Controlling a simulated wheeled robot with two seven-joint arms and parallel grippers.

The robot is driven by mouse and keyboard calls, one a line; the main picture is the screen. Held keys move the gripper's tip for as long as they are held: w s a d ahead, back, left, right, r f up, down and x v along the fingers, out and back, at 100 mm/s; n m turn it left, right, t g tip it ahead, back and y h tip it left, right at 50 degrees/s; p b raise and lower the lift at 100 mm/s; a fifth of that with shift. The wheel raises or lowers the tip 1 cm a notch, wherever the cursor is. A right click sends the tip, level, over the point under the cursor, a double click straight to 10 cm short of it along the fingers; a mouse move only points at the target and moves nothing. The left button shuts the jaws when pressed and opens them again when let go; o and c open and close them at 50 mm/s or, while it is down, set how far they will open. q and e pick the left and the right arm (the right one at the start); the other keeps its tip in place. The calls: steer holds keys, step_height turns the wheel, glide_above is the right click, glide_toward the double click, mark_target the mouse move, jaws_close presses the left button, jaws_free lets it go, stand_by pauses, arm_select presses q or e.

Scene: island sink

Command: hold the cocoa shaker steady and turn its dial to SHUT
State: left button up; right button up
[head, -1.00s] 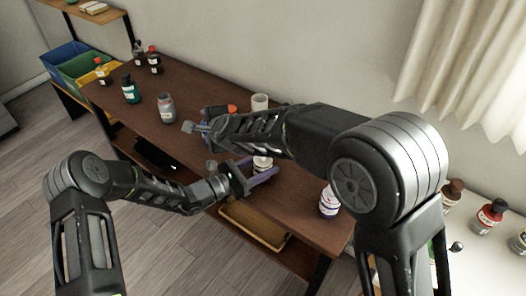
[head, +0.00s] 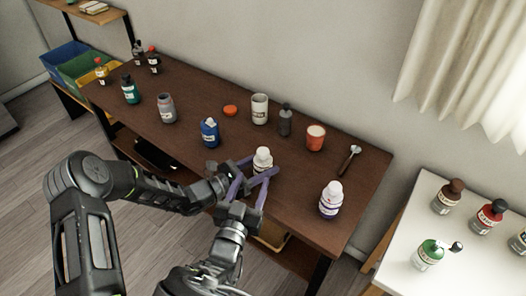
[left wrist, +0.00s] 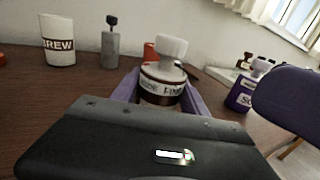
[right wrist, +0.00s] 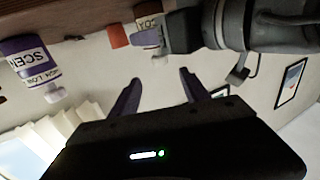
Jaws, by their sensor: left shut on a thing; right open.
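The cocoa shaker (head: 263,158) is a small container with a white knob-like top. It stands upright near the front edge of the brown table. My left gripper (head: 261,170) is shut on its body from the left. In the left wrist view, the shaker (left wrist: 162,78) has a dark band with lettering that looks to include "FINE" below the white top. My right gripper (head: 251,183) is open and empty, just in front of the shaker, with its fingers pointing towards it. In the right wrist view, its open fingers (right wrist: 158,85) are apart from the shaker (right wrist: 147,38), which appears upside down and is partly hidden.
A white-and-purple bottle (head: 331,199) stands to the right on the table (head: 305,215). Behind are a blue bottle (head: 209,132), a pale cup (head: 260,108), a grey bottle (head: 285,120) and an orange container (head: 315,137). A white side table (head: 400,235) holds several bottles.

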mark_target(261, 156)
steer(key=shift+w, duration=0.1)
steer(key=x, duration=1.1)
steer(key=shift+w, duration=0.4)
jaws_close()
